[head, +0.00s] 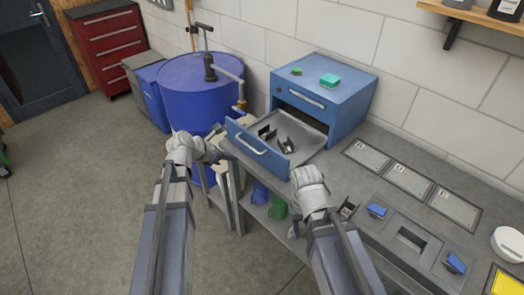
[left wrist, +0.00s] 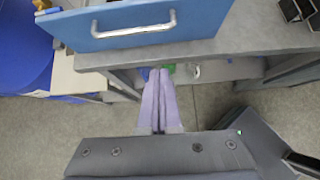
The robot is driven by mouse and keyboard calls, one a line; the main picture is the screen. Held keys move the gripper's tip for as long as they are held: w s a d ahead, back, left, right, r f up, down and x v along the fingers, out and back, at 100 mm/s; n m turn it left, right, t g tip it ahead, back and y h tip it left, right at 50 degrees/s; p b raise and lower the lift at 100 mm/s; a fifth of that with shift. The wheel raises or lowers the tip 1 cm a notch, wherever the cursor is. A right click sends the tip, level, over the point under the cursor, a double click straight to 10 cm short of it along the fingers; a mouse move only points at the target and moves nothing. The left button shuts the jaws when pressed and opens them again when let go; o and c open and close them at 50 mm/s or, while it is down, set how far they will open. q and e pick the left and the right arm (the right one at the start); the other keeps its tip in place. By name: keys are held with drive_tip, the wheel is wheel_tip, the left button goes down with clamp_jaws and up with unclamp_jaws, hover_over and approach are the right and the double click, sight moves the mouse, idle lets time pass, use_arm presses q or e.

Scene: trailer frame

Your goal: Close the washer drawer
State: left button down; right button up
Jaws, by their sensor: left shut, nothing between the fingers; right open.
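The blue cabinet (head: 345,95) stands on the grey workbench against the wall. Its lower drawer (head: 240,143) is pulled well out, showing a grey tray with a few dark metal pieces (head: 285,143) inside. The drawer front has a pale bar handle (head: 250,145); the handle (left wrist: 135,28) also shows in the left wrist view. My left gripper (head: 218,132) is shut and empty, just left of the drawer front; its fingers (left wrist: 160,85) appear apart from the handle. My right gripper (head: 347,208) is open over the bench, right of the drawer.
A blue drum (head: 190,85) with a pump stands left of the bench. Grey panels (head: 410,180) and blue items (head: 377,211) lie along the bench to the right.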

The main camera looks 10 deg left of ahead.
sight(261, 157)
use_arm(q)
drive_tip(key=b+x, duration=0.2)
drive_tip(key=x, duration=0.2)
drive_tip(key=w+r+b+x, duration=0.1)
drive_tip(key=b+x, duration=0.1)
drive_tip(key=x, duration=0.2)
drive_tip(key=b+x, duration=0.3)
drive_tip(key=x, duration=0.1)
drive_tip(key=shift+w+d+r, duration=0.25)
drive_tip(key=shift+d+r, duration=0.05)
drive_tip(key=shift+d, duration=0.1)
drive_tip(key=shift+w+d, duration=0.3)
drive_tip(key=shift+w, duration=0.05)
drive_tip(key=w+d, duration=0.5)
drive_tip(key=w, duration=0.1)
drive_tip(key=w+d, duration=0.5)
drive_tip(key=w, duration=0.2)
drive_tip(key=w+d, duration=0.5)
drive_tip(key=w, duration=0.2)
drive_tip(key=shift+w+d, duration=0.1)
drive_tip(key=shift+d, duration=0.3)
drive_tip(key=shift+w, duration=0.1)
drive_tip(key=shift+w+d+r, duration=0.1)
